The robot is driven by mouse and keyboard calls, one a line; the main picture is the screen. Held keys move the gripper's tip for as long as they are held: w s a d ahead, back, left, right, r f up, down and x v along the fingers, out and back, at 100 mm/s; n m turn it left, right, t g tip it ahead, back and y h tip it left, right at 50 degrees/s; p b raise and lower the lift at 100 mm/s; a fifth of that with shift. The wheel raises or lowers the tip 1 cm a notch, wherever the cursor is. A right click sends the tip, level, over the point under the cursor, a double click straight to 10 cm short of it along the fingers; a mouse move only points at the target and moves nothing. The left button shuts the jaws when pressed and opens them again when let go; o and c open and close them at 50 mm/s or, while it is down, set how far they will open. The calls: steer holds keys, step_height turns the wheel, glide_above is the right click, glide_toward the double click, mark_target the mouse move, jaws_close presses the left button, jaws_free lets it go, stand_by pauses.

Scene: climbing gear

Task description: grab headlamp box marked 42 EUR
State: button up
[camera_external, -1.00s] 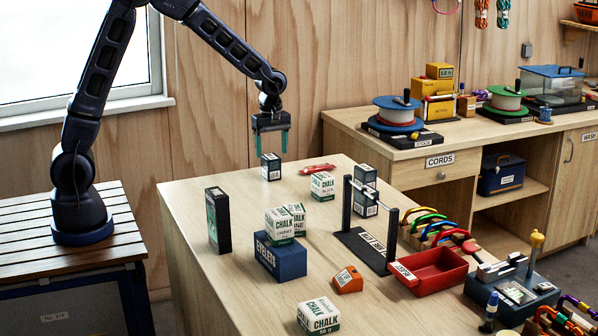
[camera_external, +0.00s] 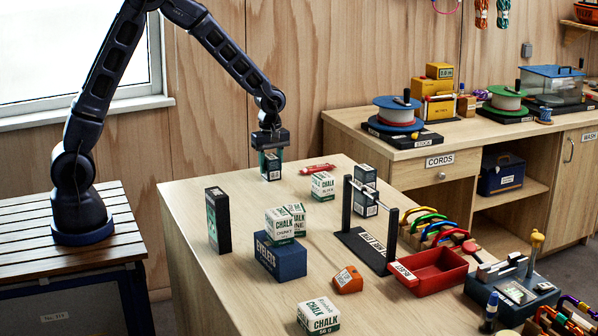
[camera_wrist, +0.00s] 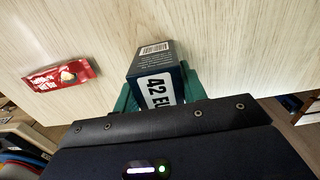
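A small dark box (camera_external: 272,168) with a white label stands upright near the table's far left end. In the wrist view the box (camera_wrist: 152,66) shows a large label reading "42 EU", cut off by my gripper, and a barcode above it. My gripper (camera_external: 271,160) points down around the box, with one teal finger on each side. In the wrist view the fingers (camera_wrist: 160,95) lie close along both sides of it. I cannot tell whether they press on it or leave a small gap. The box appears to rest on the table.
A red packet (camera_external: 317,169) lies just right of the box, and a chalk box (camera_external: 323,186) stands nearby. A tall dark box (camera_external: 217,220) and a blue box (camera_external: 280,257) stand nearer the camera.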

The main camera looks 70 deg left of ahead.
steer(key=c, duration=0.3)
